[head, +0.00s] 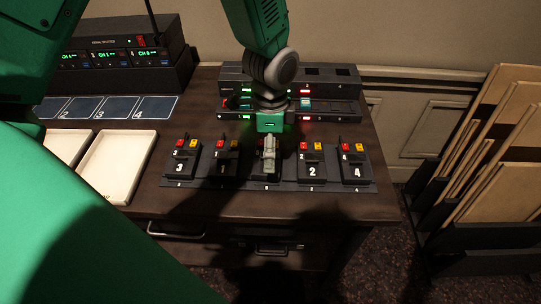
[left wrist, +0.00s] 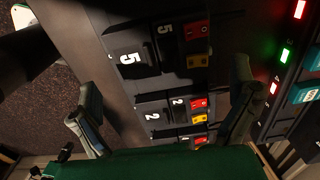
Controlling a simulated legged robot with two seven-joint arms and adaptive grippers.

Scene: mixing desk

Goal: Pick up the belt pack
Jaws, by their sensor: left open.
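Several black belt packs with red and yellow buttons stand in a row on a dark strip (head: 385,187). In the head view I read pack 3 (head: 180,168), pack 1 (head: 223,169), pack 2 (head: 312,173) and pack 4 (head: 356,173). The middle pack is mostly hidden behind my left gripper (head: 268,158). In the left wrist view, pack 5 (left wrist: 130,58) and pack 2 (left wrist: 152,117) show beyond my left gripper (left wrist: 165,82). Its fingers are apart with nothing held between them. I cannot tell how high it is above the packs. My right gripper is not in view.
A panel (head: 325,75) with red and green lights stands behind the packs. White trays (head: 118,165), a numbered blue mat (head: 105,107) and a black radio unit (head: 125,65) are at left. A rack of boards (head: 490,150) stands right of the desk (head: 350,130).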

